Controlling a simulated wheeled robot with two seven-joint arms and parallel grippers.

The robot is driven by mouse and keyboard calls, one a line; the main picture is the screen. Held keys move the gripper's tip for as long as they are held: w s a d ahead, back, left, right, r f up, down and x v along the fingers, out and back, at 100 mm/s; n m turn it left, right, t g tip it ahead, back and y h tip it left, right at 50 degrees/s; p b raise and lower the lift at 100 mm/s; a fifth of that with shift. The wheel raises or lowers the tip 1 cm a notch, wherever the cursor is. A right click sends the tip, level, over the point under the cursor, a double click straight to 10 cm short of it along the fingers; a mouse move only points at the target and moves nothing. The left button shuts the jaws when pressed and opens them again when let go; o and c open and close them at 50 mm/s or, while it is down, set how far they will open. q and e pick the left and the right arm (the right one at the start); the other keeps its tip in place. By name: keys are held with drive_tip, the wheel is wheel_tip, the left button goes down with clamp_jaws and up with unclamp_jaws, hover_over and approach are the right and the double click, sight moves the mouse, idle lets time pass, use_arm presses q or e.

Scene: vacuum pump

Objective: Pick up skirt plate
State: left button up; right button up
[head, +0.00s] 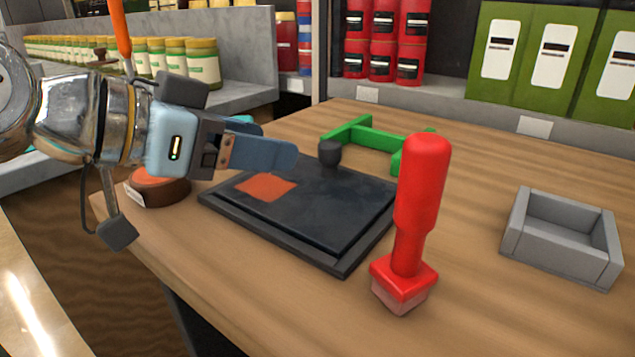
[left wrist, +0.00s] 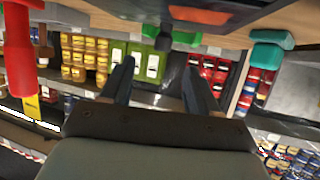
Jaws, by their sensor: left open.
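A dark flat plate (head: 320,205) lies on the wooden table with an orange square (head: 265,187) on its top and a black knob (head: 330,154) at its far edge. It is the only plate-like thing I see; no label confirms it as the skirt plate. My left gripper (head: 272,142) is open and empty, above the plate's far left part and apart from it. In the left wrist view its two fingers (left wrist: 158,85) are spread with nothing between them, and the plate's dark underside or edge (left wrist: 225,4) shows at the top. My right gripper is not in view.
A red-handled stamp-like tool (head: 410,220) stands upright right of the plate. A green bracket (head: 365,135) lies behind it. A grey open box (head: 565,235) sits at the right. A round brown container (head: 160,187) stands at the left. The table between tool and box is clear.

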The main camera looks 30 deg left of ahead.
sight(321, 146)
use_arm(q)
drive_tip(key=x, duration=0.4)
drive_tip(key=shift+w+f, duration=0.1)
drive_tip(key=shift+w, duration=0.1)
drive_tip(key=shift+r+x, duration=0.15)
drive_tip(key=shift+x, duration=1.25)
drive_tip(key=shift+r+x, duration=0.1)
drive_tip(key=shift+x, duration=1.3)
drive_tip(key=shift+w+a+r, duration=0.1)
drive_tip(key=shift+a, duration=0.05)
clamp_jaws()
